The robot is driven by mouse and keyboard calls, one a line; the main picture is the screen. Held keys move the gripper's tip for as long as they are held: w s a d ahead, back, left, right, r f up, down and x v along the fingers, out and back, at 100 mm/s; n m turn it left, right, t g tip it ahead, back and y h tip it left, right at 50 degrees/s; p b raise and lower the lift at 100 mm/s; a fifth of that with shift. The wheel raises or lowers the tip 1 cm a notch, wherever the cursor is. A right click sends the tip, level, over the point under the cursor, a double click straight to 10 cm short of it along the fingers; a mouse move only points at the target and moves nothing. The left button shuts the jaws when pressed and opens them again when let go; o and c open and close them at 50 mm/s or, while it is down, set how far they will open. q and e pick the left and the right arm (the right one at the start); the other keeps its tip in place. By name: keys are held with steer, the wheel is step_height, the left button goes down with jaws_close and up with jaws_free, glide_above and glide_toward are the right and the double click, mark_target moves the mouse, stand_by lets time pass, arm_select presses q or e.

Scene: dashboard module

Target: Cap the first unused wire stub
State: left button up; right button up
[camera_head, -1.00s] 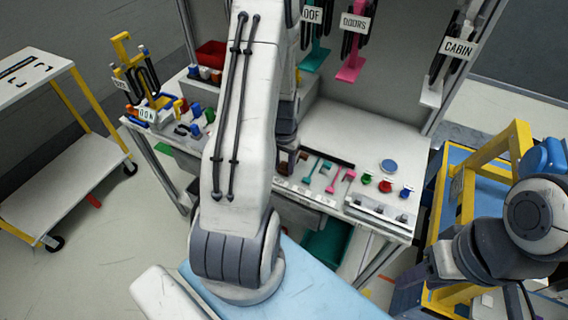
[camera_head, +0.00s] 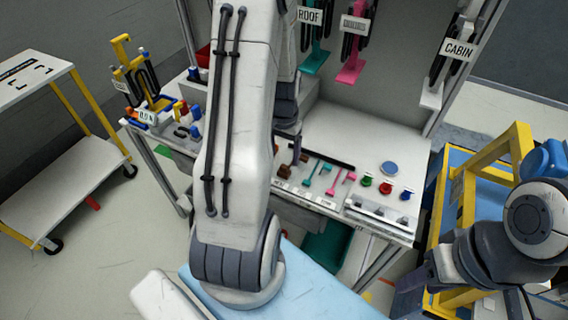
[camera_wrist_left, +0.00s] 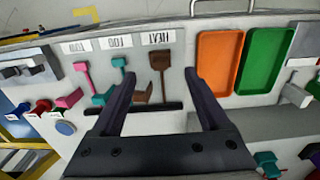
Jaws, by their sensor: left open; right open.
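Three labelled wire stubs lie on the bench panel: a brown one (camera_wrist_left: 160,62) at HEAT, a teal one (camera_wrist_left: 119,63) and a pink one (camera_wrist_left: 81,67). They also show in the head view, the teal (camera_head: 310,175) and pink (camera_head: 342,181) clearly, the brown (camera_head: 283,170) partly hidden. My left gripper (camera_wrist_left: 160,80) is open and empty; in the wrist view its fingers straddle the brown stub's area, apart from it. In the head view it (camera_head: 295,155) hangs just over the brown stub. My right gripper (camera_head: 405,300) is at the lower right, its fingers hard to make out. I cannot identify the caps.
Green, red and blue round parts (camera_head: 386,187) sit right of the stubs. Orange (camera_wrist_left: 218,62) and green (camera_wrist_left: 264,62) trays lie beside the stubs. Hanging harnesses carry ROOF and CABIN (camera_head: 458,48) labels. A yellow frame (camera_head: 465,190) stands at right. The bench's back right (camera_head: 350,135) is mostly clear.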

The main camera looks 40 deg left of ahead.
mark_target(284, 166)
arm_select(q)
steer(key=shift+r, duration=2.05)
